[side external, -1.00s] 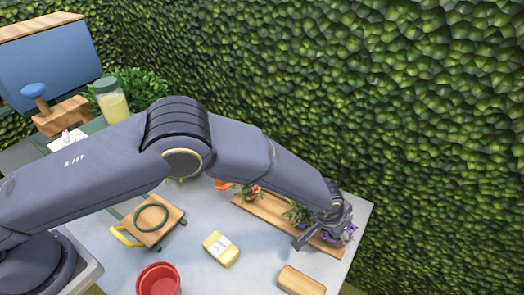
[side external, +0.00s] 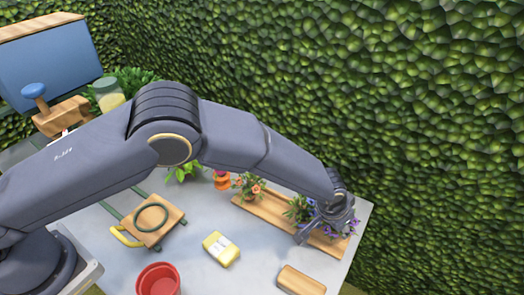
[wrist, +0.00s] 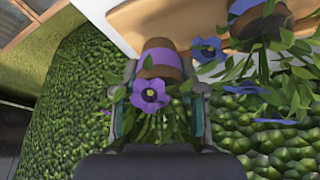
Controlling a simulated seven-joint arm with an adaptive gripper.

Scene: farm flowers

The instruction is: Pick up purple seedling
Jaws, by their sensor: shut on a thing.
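The purple seedling (wrist: 151,93) has a purple flower, green leaves and a brown pot with a purple band. In the wrist view it sits between the two fingers of my gripper (wrist: 162,80), which is shut on it. In the side view, my gripper (side external: 320,226) is at the right end of the wooden tray (side external: 268,214), with purple flowers (side external: 346,228) beside it. My wrist hides the pot there, so I cannot tell whether it touches the tray.
A blue-flowered seedling (wrist: 262,28) stands close by on the right in the wrist view. An orange-flowered seedling (side external: 250,186) is farther left on the tray. A yellow box (side external: 221,248), red pot (side external: 158,281) and wooden block (side external: 301,280) lie in front. A hedge borders the table.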

